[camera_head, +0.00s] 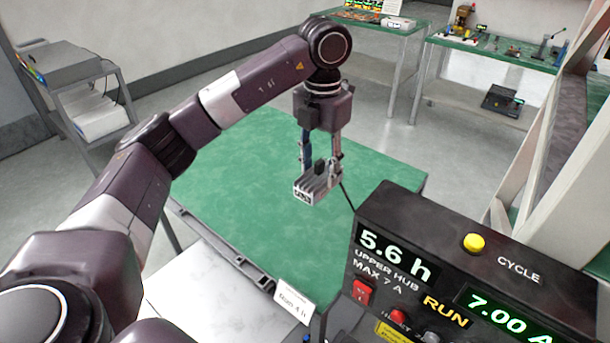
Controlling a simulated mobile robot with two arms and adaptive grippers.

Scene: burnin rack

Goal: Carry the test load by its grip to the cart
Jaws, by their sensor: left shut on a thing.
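The test load (316,186) is a small grey finned metal block with a dark upright grip on top. My left gripper (320,163) points down from above and is shut on the load at its grip. The load appears above the green-topped table (240,210); the height of the gap is hard to tell. A grey trolley with shelves (88,82), which looks like the cart, stands at the far left, well apart from the load. My right gripper is not in view.
A black control panel (400,205) stands at front right, reading 5.6 h and 7.00 A. A dark cable runs near the load towards it. A white card (293,300) stands at the near table edge. Equipment benches (500,55) stand behind. Much of the green top is clear.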

